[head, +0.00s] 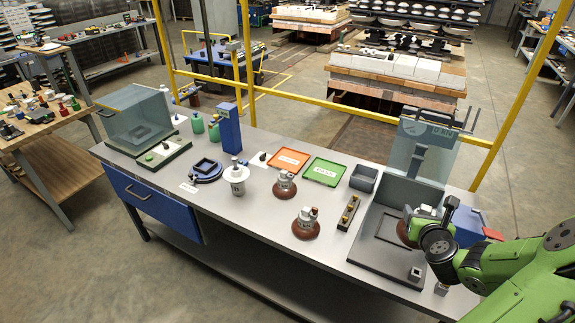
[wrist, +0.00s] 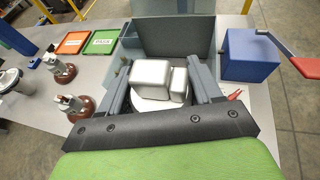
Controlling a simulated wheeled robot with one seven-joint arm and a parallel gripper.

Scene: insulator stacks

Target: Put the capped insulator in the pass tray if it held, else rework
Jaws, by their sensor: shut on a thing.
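My gripper (head: 418,224) is at the right of the bench, above the grey fixture (head: 385,252). It is shut on a capped insulator (head: 404,234), whose brown disc partly shows beside the jaws. In the wrist view its pale metal cap (wrist: 152,78) sits between the two grey fingers (wrist: 157,92), and its lower part is mostly hidden. The green tray (head: 325,172), lettered PASS in the wrist view, is empty on the bench. The orange tray (head: 288,160) is left of it, also empty, its lettering hard to read.
Two brown capped insulators (head: 306,224) and a white one (head: 237,182) stand left of the fixture. A narrow block with brass parts (head: 348,212) and a grey bin (head: 364,178) lie between. A clear panel with a display (head: 425,135) rises behind; a blue box (wrist: 252,55) stands right.

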